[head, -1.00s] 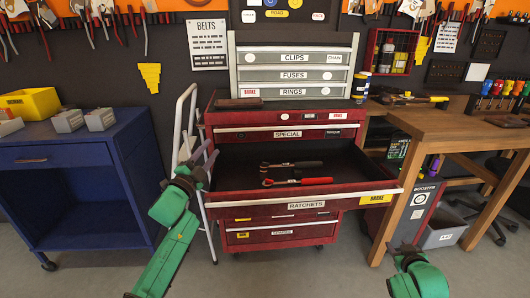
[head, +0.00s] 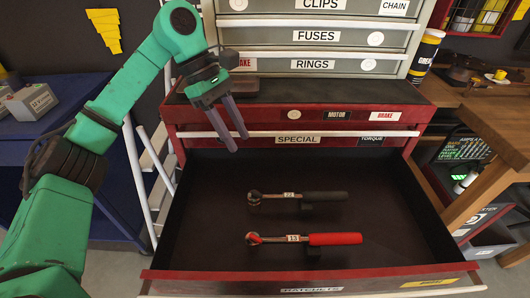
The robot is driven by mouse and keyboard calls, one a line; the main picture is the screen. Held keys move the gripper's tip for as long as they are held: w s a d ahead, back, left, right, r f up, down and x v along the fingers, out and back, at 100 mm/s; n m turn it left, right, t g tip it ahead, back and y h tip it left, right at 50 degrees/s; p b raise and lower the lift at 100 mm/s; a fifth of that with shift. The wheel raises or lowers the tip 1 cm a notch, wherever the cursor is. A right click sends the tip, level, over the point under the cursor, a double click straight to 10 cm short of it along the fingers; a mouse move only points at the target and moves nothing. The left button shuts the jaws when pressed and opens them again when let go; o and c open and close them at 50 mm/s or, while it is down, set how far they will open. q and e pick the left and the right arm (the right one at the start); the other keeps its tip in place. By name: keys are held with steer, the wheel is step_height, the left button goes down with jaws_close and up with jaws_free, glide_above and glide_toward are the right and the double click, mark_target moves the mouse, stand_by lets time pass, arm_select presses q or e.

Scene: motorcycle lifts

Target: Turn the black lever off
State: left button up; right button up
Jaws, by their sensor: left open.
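A ratchet with a black handle (head: 325,196) lies in the open drawer (head: 210,255), its round head to the left and a small tag on its shaft. A ratchet with a red handle (head: 335,239) lies nearer the front, parallel to it, with a tag that reads 13. The small lever on the black ratchet's head is too small to make out. My left gripper (head: 238,144) is open and empty, fingers pointing down, over the back left of the drawer, behind and above the black ratchet's head. My right gripper is out of view.
The red cabinet front (head: 300,115) and the grey drawer unit (head: 315,45) rise behind the open drawer. A white ladder (head: 148,165) stands at the left. A wooden bench (head: 505,120) is at the right. Inside the drawer, the space around both ratchets is clear.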

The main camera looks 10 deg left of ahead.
mark_target(257, 193)
arm_select(q)
steer(key=shift+y, duration=0.4)
steer(key=x, duration=0.9)
steer(key=s+x, duration=0.1)
steer(key=x, duration=0.4)
steer(key=shift+a, duration=0.35)
jaws_close()
